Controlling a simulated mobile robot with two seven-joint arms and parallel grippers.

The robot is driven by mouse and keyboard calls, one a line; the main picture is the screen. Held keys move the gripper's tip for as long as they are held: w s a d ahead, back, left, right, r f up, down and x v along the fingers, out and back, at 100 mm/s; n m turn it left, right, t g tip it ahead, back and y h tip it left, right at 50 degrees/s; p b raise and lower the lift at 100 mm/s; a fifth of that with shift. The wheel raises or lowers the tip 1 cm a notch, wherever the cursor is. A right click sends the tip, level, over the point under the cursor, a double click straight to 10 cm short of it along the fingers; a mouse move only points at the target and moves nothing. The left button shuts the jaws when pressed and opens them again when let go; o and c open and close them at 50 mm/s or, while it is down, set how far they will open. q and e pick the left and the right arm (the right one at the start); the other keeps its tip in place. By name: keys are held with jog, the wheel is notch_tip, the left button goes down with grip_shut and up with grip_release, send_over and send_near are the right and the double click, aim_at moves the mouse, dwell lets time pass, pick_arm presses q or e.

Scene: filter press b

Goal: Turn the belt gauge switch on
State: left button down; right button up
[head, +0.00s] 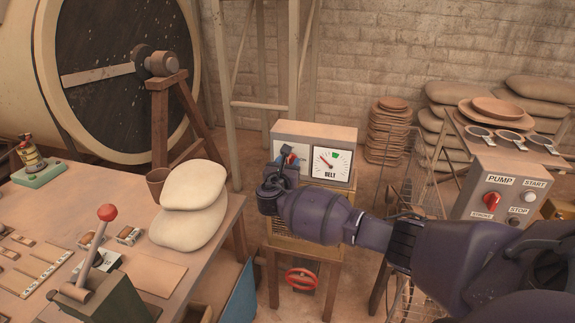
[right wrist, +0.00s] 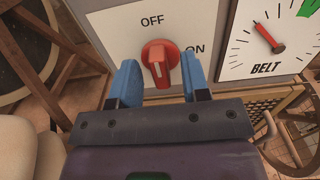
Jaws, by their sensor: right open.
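The belt gauge switch is a red rotary knob (right wrist: 160,58) on a pale panel (right wrist: 112,30), with OFF above it and ON to its right in the right wrist view. The knob's raised grip runs roughly up and down there, with a pale mark at its lower part. My right gripper (right wrist: 161,83) is open, its blue fingers on either side of the knob, with gaps visible. My left gripper is not in view.
A red handwheel (head: 301,279) is below the gauge box. A workbench (head: 140,213) with cream sacks (head: 190,202) and a red-knobbed lever (head: 107,212) is at left. A PUMP control box (head: 487,205) stands at right, near a wire cart (head: 411,185).

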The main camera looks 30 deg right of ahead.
grip_shut()
